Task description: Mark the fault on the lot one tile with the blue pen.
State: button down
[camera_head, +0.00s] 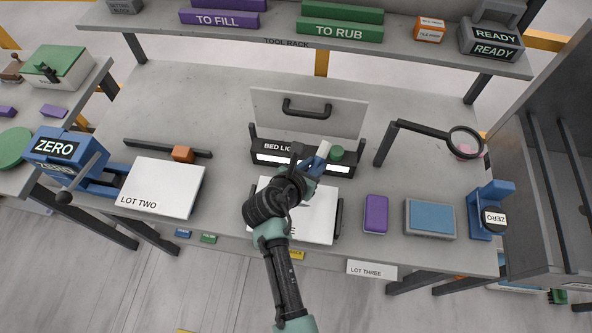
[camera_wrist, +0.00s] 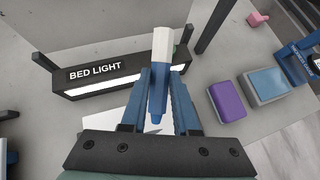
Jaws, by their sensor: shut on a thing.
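My gripper (camera_head: 311,166) is shut on the blue pen (camera_head: 323,151), a blue body with a white end. In the wrist view the pen (camera_wrist: 160,72) stands between the two blue fingers, white end away from the palm. A white tile (camera_head: 318,218) lies on the slab below my gripper, between dark side rails. My arm covers much of it and most of its label; only a final "E" shows. A small part of the tile (camera_wrist: 118,126) shows in the wrist view. I cannot make out a fault on it.
The bed light (camera_head: 301,158) stands just behind the tile, with an upright grey panel (camera_head: 335,111). A purple block (camera_head: 376,214) and a blue-topped pad (camera_head: 430,217) lie to the right. A magnifier (camera_head: 464,142) stands behind them. The lot two tile (camera_head: 164,188) lies left.

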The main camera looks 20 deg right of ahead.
jog(key=a+f+n+t+b, duration=0.1)
jog(key=f+b, duration=0.1)
jog(key=a+f+n+t+y+b, duration=0.1)
jog(key=a+f+b, duration=0.1)
jog(key=a+f+n+t+y+b, duration=0.1)
jog(key=f+n+b, duration=0.1)
jog(key=shift+s+a+f+t, duration=0.1)
jog(key=shift+a+f+t, duration=0.2)
jog(key=shift+a+f, duration=0.05)
dwell(0.3)
jog(key=shift+f, duration=0.6)
dwell(2.5)
jog(key=shift+w+d+p, duration=0.45)
jog(key=shift+w+p, duration=0.05)
jog(key=shift+w, duration=0.15)
jog(key=shift+w+d+p, duration=0.45)
jog(key=shift+w+p, duration=0.05)
jog(key=shift+w, duration=0.1)
dwell(2.4)
